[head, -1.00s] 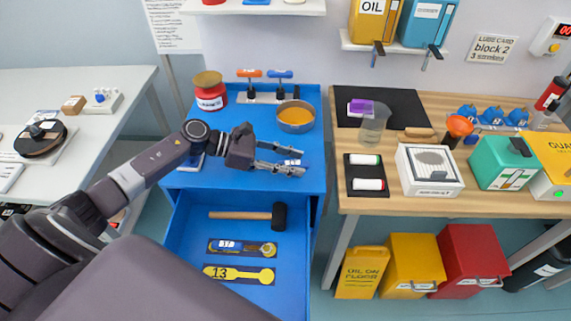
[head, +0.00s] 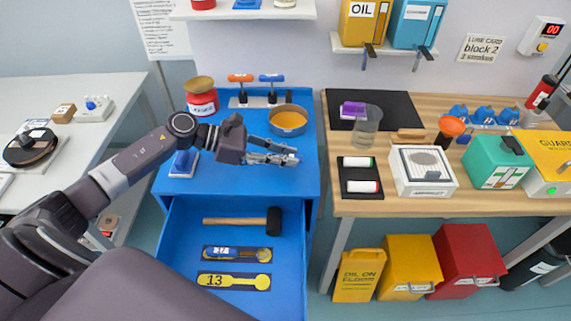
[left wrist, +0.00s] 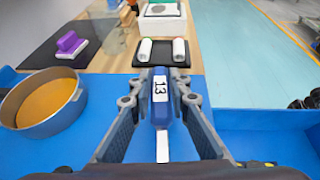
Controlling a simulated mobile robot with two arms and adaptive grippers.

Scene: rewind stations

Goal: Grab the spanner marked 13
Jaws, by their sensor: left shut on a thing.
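The spanner marked 13 (left wrist: 161,95) shows in the left wrist view as a blue handle with a white 13 label, between my left fingers. My left gripper (head: 283,154) is shut on it, over the front of the blue cabinet top; in the left wrist view the fingers (left wrist: 161,100) press on both sides of the handle. In the head view the fingers mostly hide the spanner. My right gripper is out of view.
A metal bowl with orange contents (head: 288,120) stands behind my gripper, beside a red jar (head: 202,100). A hammer (head: 245,221) lies in the drawer. On the right, a wooden bench (head: 400,207) holds a black tray (head: 360,177) and a white box (head: 424,172).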

